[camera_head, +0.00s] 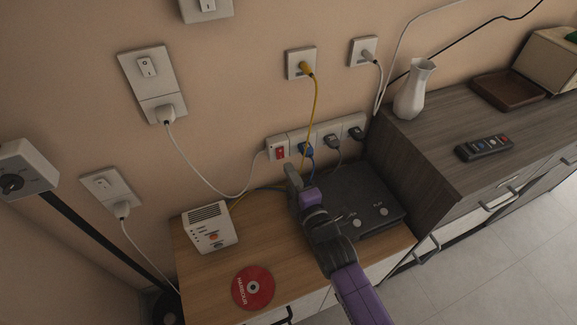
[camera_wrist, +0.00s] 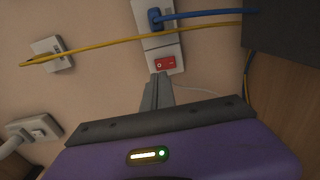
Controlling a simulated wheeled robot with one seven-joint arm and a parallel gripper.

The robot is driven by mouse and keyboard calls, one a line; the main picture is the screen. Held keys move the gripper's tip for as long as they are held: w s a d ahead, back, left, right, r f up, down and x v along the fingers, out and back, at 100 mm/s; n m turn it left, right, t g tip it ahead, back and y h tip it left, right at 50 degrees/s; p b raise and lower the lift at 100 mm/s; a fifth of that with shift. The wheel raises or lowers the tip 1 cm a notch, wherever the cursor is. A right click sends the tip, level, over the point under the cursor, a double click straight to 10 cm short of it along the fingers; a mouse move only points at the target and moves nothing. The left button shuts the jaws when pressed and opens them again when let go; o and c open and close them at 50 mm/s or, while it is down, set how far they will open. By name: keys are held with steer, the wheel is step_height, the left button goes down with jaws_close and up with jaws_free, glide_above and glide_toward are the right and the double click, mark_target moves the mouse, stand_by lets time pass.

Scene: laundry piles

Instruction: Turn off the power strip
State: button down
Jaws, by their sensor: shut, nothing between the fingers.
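A white power strip (camera_head: 352,122) is fixed on the wall above the low wooden cabinet, with a red rocker switch (camera_head: 279,153) at its left end and several plugs in its sockets. The wrist view shows the strip (camera_wrist: 140,16) and its red switch (camera_wrist: 165,64) from close by. My gripper (camera_head: 291,170) is shut and empty, just below the switch in the head view. In the wrist view its fingertips (camera_wrist: 160,76) point at the switch end of the strip and the switch stays visible. I cannot tell whether they touch the strip, or which way the switch is set.
A yellow cable (camera_head: 316,101) and a blue cable (camera_wrist: 207,14) run close to my gripper. A black box (camera_head: 352,197) stands on the low cabinet, with a white device (camera_head: 209,229) and a red disc (camera_head: 253,287) to its left. A taller dark cabinet (camera_head: 410,165) is to the right.

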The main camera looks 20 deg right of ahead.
steer(key=s, duration=0.8)
steer(key=shift+s+r, duration=0.25)
steer(key=shift+r, duration=0.15)
